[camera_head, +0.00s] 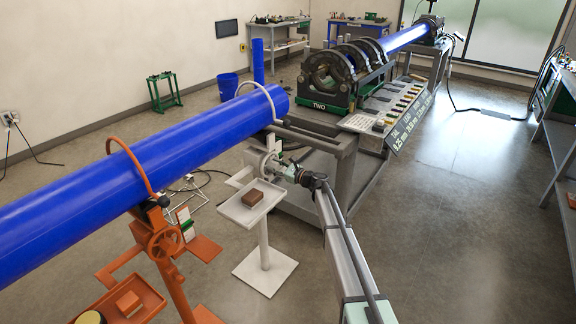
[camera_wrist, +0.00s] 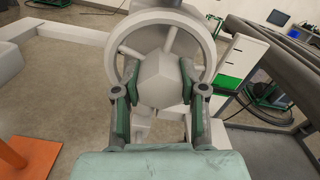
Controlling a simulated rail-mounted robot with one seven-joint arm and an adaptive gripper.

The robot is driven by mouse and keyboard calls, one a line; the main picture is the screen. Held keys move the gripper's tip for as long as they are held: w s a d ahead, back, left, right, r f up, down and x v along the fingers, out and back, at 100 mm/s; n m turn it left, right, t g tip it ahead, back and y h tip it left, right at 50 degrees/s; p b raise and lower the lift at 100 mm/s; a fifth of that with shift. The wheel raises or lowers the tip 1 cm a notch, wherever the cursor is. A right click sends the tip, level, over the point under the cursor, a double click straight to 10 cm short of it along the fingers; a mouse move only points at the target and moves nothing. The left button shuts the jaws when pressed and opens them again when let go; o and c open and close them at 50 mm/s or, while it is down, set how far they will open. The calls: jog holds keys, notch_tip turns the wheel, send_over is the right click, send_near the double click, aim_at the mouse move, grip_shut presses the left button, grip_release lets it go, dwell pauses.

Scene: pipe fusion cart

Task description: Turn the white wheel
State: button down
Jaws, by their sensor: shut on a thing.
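The white wheel (camera_wrist: 203,38) fills the upper middle of the wrist view, with a round rim, spokes and a large faceted hub (camera_wrist: 157,72). In the head view the white wheel (camera_head: 262,163) is small, on the white stand beside the blue pipe, and partly hidden by my gripper. My gripper (camera_wrist: 158,88) has one finger on each side of the hub and is shut on it, inside the rim. In the head view my gripper (camera_head: 290,172) reaches the wheel from the right. The hub's far side is hidden.
A white tray (camera_head: 235,211) with a brown block (camera_head: 253,197) sits just below the wheel. The big blue pipe (camera_head: 150,178) runs past on the left, over an orange stand (camera_head: 172,262). The fusion cart (camera_head: 340,190) stands close on the right. Open floor lies farther right.

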jog(key=c, duration=0.6)
grip_release()
jog(key=shift+c, duration=0.2)
jog(key=v, duration=1.2)
